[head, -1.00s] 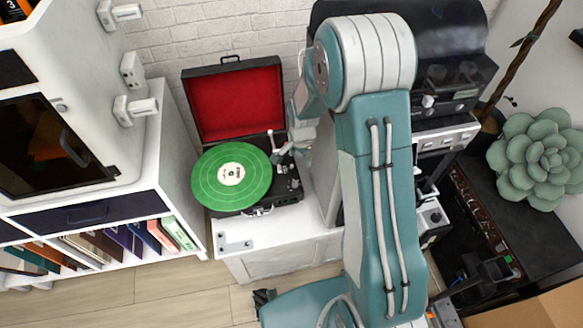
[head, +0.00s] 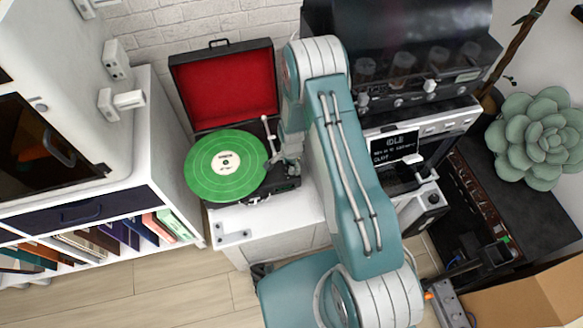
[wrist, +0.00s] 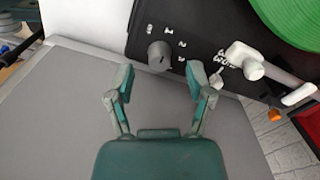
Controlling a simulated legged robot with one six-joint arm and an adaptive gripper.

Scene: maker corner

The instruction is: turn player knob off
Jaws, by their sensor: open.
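The record player (head: 285,184) is an open black case with a red-lined lid (head: 228,88) and a green record (head: 226,166) on its platter. It stands on a white cabinet. In the wrist view its knob (wrist: 159,55) is a round dark dial on the black deck, with small white marks beside it. The white tonearm (wrist: 245,62) lies to the knob's right. My gripper (wrist: 160,80) is open and empty, its fingertips apart on either side of and just short of the knob. In the head view my arm partly hides the deck's right side.
A white cabinet top (head: 262,216) lies in front of the player. A bookshelf (head: 100,225) stands at left. A machine with a lit screen (head: 394,146) and a succulent (head: 540,140) are at right. A cardboard box (head: 530,300) is at lower right.

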